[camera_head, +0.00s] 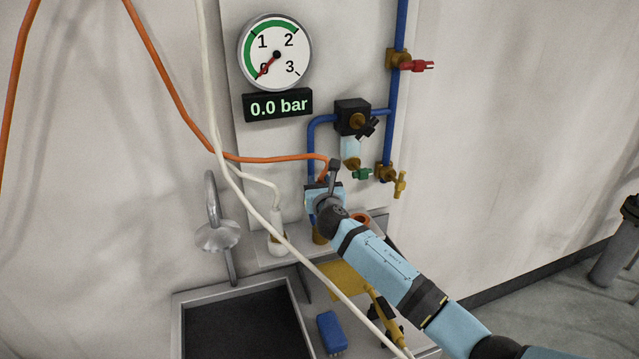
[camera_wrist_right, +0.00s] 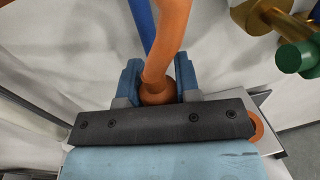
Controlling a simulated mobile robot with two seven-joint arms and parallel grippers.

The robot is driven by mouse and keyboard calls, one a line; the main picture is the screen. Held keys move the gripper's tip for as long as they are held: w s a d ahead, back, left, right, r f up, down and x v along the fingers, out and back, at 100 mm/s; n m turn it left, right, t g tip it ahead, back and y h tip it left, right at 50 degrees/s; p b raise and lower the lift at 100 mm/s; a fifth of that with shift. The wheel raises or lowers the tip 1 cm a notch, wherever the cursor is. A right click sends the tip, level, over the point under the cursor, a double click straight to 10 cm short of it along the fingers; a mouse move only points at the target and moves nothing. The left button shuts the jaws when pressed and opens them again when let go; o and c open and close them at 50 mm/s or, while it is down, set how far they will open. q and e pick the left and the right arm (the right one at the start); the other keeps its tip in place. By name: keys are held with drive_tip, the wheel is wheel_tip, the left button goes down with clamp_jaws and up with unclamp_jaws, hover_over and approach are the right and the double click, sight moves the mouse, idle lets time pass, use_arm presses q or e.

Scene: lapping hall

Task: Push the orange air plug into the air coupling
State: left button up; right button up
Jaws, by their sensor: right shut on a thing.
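My right gripper (camera_head: 322,192) is shut on the orange air plug (camera_wrist_right: 158,94), at the end of the orange hose (camera_head: 262,158). In the right wrist view the plug sits between the two blue fingers (camera_wrist_right: 159,82), with the hose rising from it. The plug's lower end is hidden by the gripper. A brass fitting (camera_head: 319,237), which looks like the air coupling, stands on the ledge just below the gripper and is partly covered by it. I cannot tell whether plug and fitting touch. My left gripper is not in view.
A white hose (camera_head: 258,217) hangs across in front of the ledge. A white connector (camera_head: 278,238) stands left of the brass fitting. Blue pipes (camera_head: 392,80) with valves run up the wall panel. The gauge (camera_head: 275,53) reads 0.0 bar. A sink (camera_head: 240,284) lies lower left.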

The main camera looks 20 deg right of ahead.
drive_tip(key=shift+f+b, duration=1.95)
drive_tip(key=shift+f, duration=1.1)
drive_tip(key=o, duration=1.1)
drive_tip(key=shift+c, duration=0.2)
drive_tip(key=s+a, duration=0.1)
drive_tip(key=s, duration=1.2)
drive_tip(key=shift+s+a+b, duration=0.3)
drive_tip(key=shift+s+b, duration=0.05)
drive_tip(key=shift+r, duration=0.1)
